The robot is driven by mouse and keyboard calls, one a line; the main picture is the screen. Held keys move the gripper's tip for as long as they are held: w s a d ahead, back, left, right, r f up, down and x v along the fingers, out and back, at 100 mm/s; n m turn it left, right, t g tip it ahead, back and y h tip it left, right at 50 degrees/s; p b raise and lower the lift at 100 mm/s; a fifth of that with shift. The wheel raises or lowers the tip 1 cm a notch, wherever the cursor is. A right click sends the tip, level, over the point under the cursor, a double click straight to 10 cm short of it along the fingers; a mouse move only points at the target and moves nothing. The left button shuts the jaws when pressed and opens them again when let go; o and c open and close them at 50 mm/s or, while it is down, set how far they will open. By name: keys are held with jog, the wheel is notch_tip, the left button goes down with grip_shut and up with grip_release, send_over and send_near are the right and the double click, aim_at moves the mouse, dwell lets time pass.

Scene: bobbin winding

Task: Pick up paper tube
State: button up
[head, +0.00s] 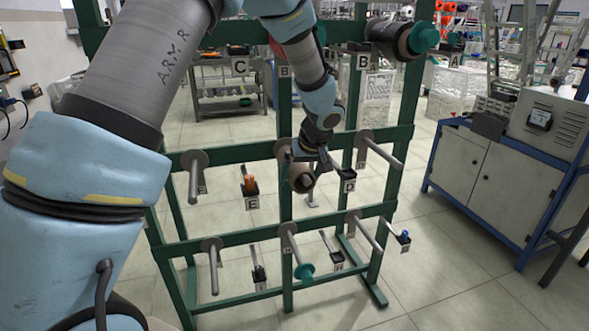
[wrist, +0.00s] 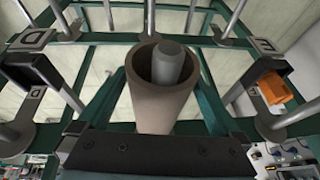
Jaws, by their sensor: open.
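The dark gripper body shows along the bottom of the wrist view, close to the tube. I cannot tell whether the jaws touch it.
The green rack (head: 240,154) has bare pegs left and right of the tube. Labelled black holders hang between them, one with orange items (head: 250,184). A blue-framed cabinet (head: 490,170) stands right.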

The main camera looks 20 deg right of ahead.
jog(key=c, duration=1.2)
jog(key=shift+o, duration=0.2)
jog(key=shift+r+p, duration=0.3)
jog(key=shift+p, duration=0.1)
